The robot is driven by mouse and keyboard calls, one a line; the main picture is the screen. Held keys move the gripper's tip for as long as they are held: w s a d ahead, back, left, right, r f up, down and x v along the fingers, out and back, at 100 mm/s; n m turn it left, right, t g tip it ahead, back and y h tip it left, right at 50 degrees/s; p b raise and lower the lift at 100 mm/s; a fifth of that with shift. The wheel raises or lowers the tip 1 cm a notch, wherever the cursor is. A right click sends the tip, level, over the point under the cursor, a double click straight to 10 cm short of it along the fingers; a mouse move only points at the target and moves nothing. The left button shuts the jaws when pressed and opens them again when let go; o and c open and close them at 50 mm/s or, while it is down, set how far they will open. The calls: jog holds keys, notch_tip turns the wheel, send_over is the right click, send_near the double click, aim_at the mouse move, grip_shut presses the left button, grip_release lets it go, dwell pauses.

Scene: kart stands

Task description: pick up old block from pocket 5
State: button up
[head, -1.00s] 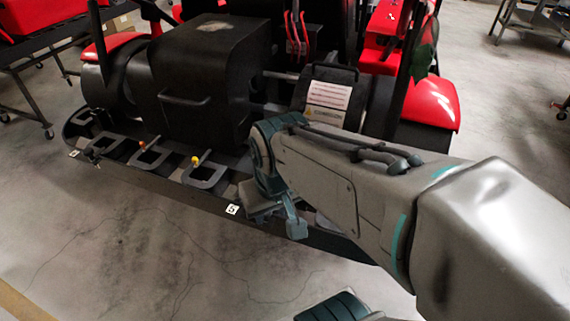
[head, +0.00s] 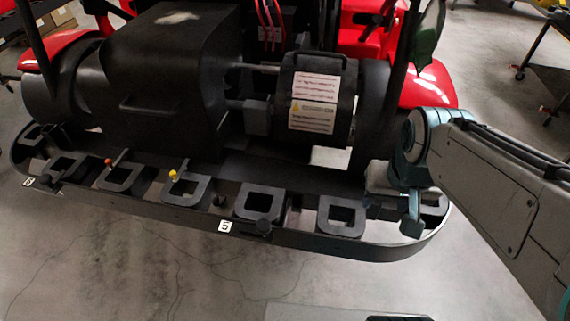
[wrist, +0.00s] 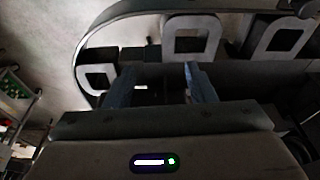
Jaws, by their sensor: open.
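The white label 5 (head: 225,227) is on the front edge of the black tray (head: 330,243) in the head view. I cannot tell the old block apart from the dark parts there. My gripper (head: 408,205) is over the right end of the tray, well to the right of label 5. In the wrist view its two fingers (wrist: 161,85) are apart, with nothing seen held between them and square frames beyond.
Left of label 5 are frames with a yellow-topped handle (head: 175,176) and an orange-topped handle (head: 110,163). Another square frame (head: 341,214) lies between label 5 and my gripper. A black drum (head: 318,97) and a black box (head: 165,80) stand behind.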

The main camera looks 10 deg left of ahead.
jog(key=w+a+g, duration=0.1)
jog(key=w+a, duration=0.4)
jog(key=a, duration=0.3)
jog(key=g, duration=0.2)
send_over(277, 204)
notch_tip(277, 204, down, 2)
jog(key=shift+m, duration=0.4)
jog(key=f, duration=0.8)
jog(key=shift+w+a+f, duration=0.25)
jog(key=shift+a+f, duration=0.1)
jog(key=shift+a, duration=0.05)
jog(key=f, duration=0.4)
jog(key=shift+s+d+f, duration=0.25)
jog(key=shift+d, duration=0.15)
jog(key=shift+f, duration=0.5)
grip_shut()
